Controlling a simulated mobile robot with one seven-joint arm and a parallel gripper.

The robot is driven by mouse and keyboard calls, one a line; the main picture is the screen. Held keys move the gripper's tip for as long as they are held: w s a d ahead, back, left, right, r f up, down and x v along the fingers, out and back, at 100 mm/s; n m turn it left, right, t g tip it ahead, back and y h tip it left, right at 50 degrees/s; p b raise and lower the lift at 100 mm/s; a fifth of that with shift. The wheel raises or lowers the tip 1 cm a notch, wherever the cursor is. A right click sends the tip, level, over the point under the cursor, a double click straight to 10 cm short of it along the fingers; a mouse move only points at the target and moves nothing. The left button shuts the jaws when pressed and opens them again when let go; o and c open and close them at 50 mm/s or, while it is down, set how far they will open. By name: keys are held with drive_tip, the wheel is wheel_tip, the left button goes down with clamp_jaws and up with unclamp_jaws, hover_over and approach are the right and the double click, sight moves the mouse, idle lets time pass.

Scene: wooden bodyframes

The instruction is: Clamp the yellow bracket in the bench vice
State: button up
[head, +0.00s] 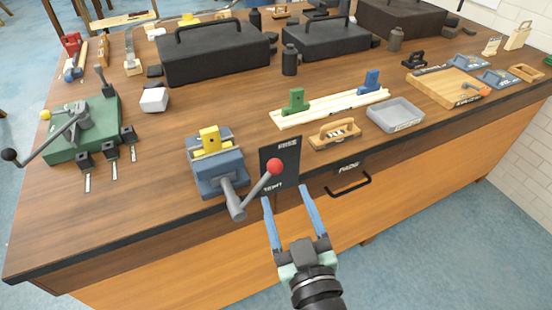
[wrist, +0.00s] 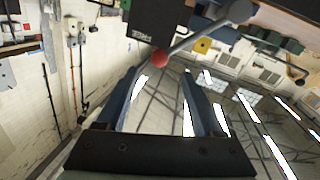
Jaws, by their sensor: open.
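The blue bench vice (head: 217,176) sits at the front edge of the wooden bench. The yellow bracket (head: 210,140) stands between its jaws; I cannot tell whether the jaws touch it. The vice's grey handle ends in a red ball (head: 275,167), which also shows in the wrist view (wrist: 159,58), with the yellow bracket (wrist: 203,46) beyond it. My gripper (head: 288,193) is open and empty, in front of the bench edge, just below and right of the red ball. Its blue fingers show in the wrist view (wrist: 162,82), with the ball beyond their tips.
A green fixture with a black-knobbed lever (head: 80,130) stands at left. A wooden-handled tool (head: 335,133) and grey tray (head: 396,114) lie at right. A black drawer handle (head: 349,186) juts from the bench front.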

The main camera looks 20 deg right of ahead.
sight(277, 174)
drive_tip(key=w, duration=0.3)
drive_tip(key=w+d+p, duration=0.1)
drive_tip(key=w, duration=0.2)
drive_tip(key=w+p, duration=0.1)
drive_tip(key=w, duration=0.2)
drive_tip(key=shift+d, duration=0.25)
clamp_jaws()
drive_tip(key=shift+f, duration=0.1)
idle(0.9)
